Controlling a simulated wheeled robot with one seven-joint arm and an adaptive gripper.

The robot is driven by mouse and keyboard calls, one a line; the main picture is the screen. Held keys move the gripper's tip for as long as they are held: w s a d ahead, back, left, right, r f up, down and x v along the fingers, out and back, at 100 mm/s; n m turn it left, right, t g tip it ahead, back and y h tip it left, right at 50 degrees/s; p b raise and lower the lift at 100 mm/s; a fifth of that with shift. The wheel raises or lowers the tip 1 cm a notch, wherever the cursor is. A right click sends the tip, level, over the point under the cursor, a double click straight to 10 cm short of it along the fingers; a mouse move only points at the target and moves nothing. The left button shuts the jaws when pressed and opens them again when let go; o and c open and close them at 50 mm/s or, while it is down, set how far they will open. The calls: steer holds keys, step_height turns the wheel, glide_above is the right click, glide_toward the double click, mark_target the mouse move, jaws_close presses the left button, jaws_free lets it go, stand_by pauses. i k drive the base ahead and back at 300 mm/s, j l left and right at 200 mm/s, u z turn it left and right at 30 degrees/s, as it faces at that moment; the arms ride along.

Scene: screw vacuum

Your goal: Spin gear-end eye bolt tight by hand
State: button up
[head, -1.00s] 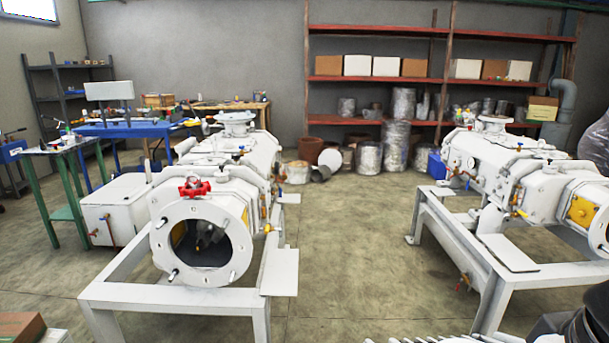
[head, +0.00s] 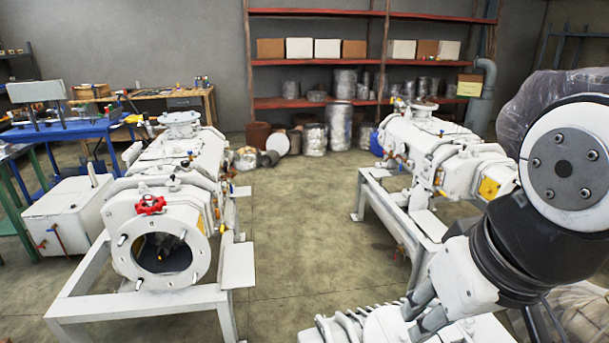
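Two white screw vacuum pumps stand on white frames, one at left (head: 155,190) and one at right (head: 425,145). The left pump's near end has a round flange (head: 197,260) around a dark opening, with several bolts sticking out of its rim. A red handwheel-like part (head: 150,205) sits on top of that end. I cannot single out the gear-end eye bolt at this size. My arm (head: 465,275) reaches in from the right. Grey finger-like parts at its lower end look like my gripper (head: 422,308); whether it is open or shut does not show.
A white ribbed machine part (head: 350,328) is close at the bottom edge, near my arm. Clear floor (head: 300,225) lies between the two pumps. A blue table (head: 75,132) stands back left, and red shelving (head: 315,103) with boxes and metal cans stands behind.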

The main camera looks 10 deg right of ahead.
mark_target(467, 325)
steer(key=k+z, duration=0.1)
steer(key=z, duration=0.4)
steer(key=k+l+z, duration=0.1)
steer(key=z, duration=0.35)
steer(key=l, duration=0.1)
